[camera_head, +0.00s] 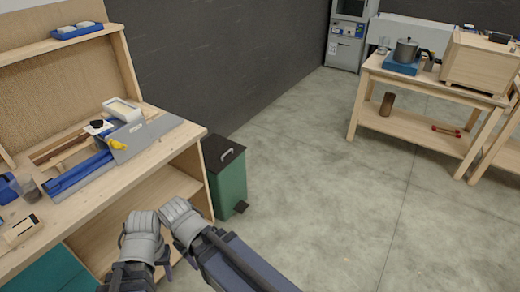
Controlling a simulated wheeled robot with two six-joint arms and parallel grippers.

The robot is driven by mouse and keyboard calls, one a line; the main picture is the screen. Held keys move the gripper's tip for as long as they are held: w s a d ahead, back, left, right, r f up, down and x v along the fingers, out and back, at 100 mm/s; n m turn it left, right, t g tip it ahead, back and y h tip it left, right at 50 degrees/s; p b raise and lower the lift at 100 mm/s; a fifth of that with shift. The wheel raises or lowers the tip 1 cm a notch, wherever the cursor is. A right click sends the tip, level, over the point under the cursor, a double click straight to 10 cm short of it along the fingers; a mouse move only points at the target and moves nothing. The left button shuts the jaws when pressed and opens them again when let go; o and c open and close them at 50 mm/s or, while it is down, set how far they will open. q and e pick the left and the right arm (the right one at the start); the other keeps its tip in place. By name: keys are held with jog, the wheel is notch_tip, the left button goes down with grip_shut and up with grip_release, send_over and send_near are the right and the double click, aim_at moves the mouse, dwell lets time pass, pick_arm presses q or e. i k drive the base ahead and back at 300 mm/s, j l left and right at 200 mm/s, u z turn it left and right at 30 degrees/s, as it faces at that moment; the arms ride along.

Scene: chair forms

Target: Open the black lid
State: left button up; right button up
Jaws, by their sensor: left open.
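A green bin (231,184) stands on the floor at the right end of the left workbench. Its black lid (216,147) lies flat and closed on top, with a small light handle (227,154) on it. A dark pedal (241,207) sticks out at the bin's foot. My left gripper (138,272) is at the bottom left, in front of the bench, below and left of the bin in the picture and apart from the lid. It is open; its tips are partly hidden by my grey wrist parts and the frame edge.
The wooden workbench (185,140) carries a grey and blue device (140,137) and borders the bin on the left. A dark wall (215,60) stands behind. The floor right of the bin is clear. Another table (430,85) with a pot (406,51) stands far right.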

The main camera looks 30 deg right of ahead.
aim_at(219, 152)
jog(key=z, duration=0.55)
jog(key=i+l, duration=0.3)
jog(key=i, duration=0.2)
jog(key=i+l+z, duration=0.15)
jog(key=i+l, duration=0.15)
jog(key=i, duration=0.15)
jog(key=i+l, duration=0.2)
jog(key=i, duration=0.3)
jog(key=i+l+z, duration=0.1)
jog(key=i+l, duration=0.15)
jog(key=i, duration=0.25)
